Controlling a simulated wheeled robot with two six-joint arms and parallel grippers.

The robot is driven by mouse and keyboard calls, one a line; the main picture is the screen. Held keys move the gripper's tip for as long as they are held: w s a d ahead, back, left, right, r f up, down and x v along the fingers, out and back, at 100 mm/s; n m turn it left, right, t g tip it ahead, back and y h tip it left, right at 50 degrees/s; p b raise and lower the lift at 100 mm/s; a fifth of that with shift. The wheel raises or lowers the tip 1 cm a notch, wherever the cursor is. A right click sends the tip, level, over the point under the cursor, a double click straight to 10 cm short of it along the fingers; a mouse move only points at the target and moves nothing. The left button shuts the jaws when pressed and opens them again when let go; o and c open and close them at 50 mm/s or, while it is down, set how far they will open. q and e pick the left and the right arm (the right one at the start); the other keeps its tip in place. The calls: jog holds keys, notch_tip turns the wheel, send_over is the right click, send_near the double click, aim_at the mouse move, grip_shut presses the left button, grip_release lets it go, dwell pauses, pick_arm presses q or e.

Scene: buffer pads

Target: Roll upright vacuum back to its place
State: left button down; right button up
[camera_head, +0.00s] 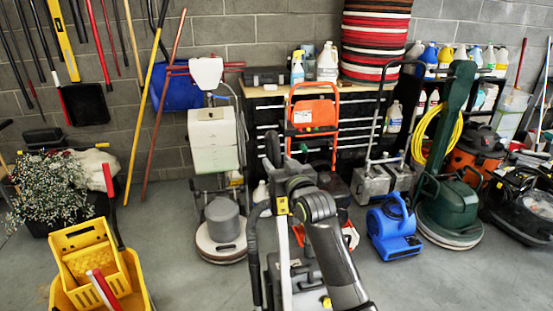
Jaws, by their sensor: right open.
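A grey machine (303,281) with a black curved handle bar (253,255) stands at the bottom middle, partly behind my right arm. It looks like the upright vacuum, but I cannot tell for sure. My right gripper (280,148) is raised above it, its jaws pointing up and away from me. It is open, and nothing shows between its fingers. I cannot tell if it touches the handle. My left gripper is not in view.
A yellow mop bucket (95,268) stands front left. A white-grey floor buffer (222,222), an orange-framed machine (313,112), a blue blower (393,230) and a green floor machine (450,205) line the back by the workbench (262,92). Grey floor (430,280) is free at front right.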

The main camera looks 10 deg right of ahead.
jog(key=shift+w+a, duration=0.15)
jog(key=shift+w, duration=0.75)
jog(key=shift+c, duration=0.2)
grip_shut()
